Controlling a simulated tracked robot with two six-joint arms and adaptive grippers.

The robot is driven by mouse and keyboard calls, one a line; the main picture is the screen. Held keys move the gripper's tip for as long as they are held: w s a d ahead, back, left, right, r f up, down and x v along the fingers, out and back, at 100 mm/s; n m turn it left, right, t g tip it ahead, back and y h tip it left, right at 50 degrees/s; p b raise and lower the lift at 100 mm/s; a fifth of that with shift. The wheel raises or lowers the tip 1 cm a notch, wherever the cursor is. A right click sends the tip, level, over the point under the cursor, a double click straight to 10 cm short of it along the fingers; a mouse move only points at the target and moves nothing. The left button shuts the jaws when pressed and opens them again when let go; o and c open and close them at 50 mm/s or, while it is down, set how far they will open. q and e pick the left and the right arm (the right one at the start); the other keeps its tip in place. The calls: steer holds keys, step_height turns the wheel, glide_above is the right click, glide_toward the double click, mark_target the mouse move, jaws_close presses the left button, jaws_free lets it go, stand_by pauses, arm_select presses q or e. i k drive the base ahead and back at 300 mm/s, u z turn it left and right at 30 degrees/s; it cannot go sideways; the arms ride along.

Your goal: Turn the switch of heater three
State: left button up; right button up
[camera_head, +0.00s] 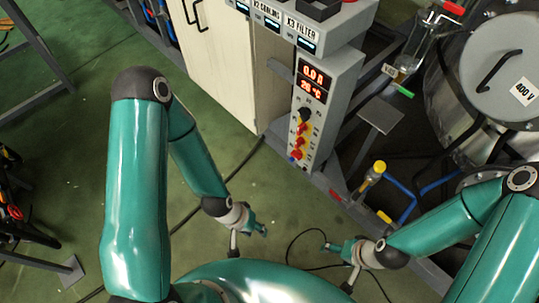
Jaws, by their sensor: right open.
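A grey control box (325,105) stands upright near the middle, with a red lit display (313,77) reading about 0.0 A and 26 °C. Below the display are a black knob (305,115) and several red and yellow knobs (299,142). I cannot read which of these is the switch of heater three. My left gripper (249,245) is open and empty, below and left of the box. My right gripper (336,266) is open and empty, below and slightly right of the box. Neither gripper touches the box.
A pale cabinet (222,60) stands left of the control box. At the right are a large metal vessel (450,90) marked 400 V, blue pipes and a yellow-topped valve (378,168). A thin black cable (295,240) lies near the grippers. Green floor (60,140) is free at the left.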

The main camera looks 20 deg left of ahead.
mark_target(298, 154)
steer(key=u, duration=1.4)
steer(key=i, duration=0.15)
steer(key=z, duration=2.7)
steer(key=k, duration=1.1)
steer(key=u, duration=3)
steer(key=k, duration=0.1)
steer(key=z, duration=1.5)
steer(key=i, duration=0.5)
